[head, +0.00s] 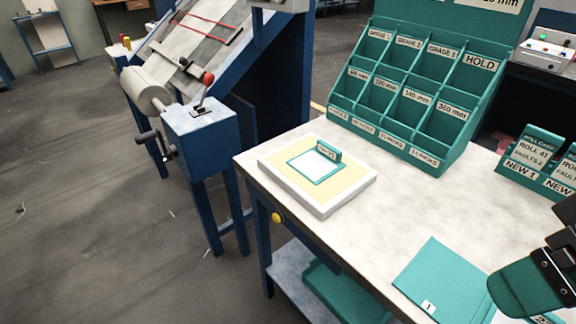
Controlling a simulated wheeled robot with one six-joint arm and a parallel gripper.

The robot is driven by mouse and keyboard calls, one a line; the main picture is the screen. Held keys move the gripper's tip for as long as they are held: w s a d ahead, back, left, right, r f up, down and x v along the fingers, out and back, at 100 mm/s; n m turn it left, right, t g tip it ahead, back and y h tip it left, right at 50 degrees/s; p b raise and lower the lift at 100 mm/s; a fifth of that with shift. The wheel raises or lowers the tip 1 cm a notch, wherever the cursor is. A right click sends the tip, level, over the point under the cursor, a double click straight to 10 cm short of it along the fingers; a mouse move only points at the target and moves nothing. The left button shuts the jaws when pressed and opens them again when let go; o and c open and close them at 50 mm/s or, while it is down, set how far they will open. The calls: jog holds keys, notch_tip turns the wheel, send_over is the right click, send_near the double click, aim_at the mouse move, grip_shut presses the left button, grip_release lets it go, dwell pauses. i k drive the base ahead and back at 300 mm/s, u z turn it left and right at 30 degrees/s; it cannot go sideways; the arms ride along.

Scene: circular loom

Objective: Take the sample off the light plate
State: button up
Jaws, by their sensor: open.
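The light plate (278,172) is a low white box with a pale yellow lit top. It lies on the near left part of the table, close to the left edge. The sample (312,167) lies flat on the yellow top, a white square in a teal frame. A small upright teal tab with a pale label stands at its far right side; the label is too small to read. Part of my arm shows at the lower right edge, well apart from the plate. My gripper's fingers are outside the picture.
A teal rack (420,95) with labelled compartments stands behind the plate. Roll-card holders (540,160) stand at the right. A teal folder (440,280) lies at the front. The pale tabletop (405,210) between them is clear. A blue loom frame (205,135) stands to the left.

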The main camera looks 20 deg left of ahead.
aim_at(317, 164)
jog(key=u, duration=1.25)
jog(key=k, duration=0.55)
jog(key=u, duration=1.2)
jog(key=i, duration=1.5)
jog(key=z, duration=1.15)
jog(key=i, duration=0.6)
jog(key=z, duration=0.6)
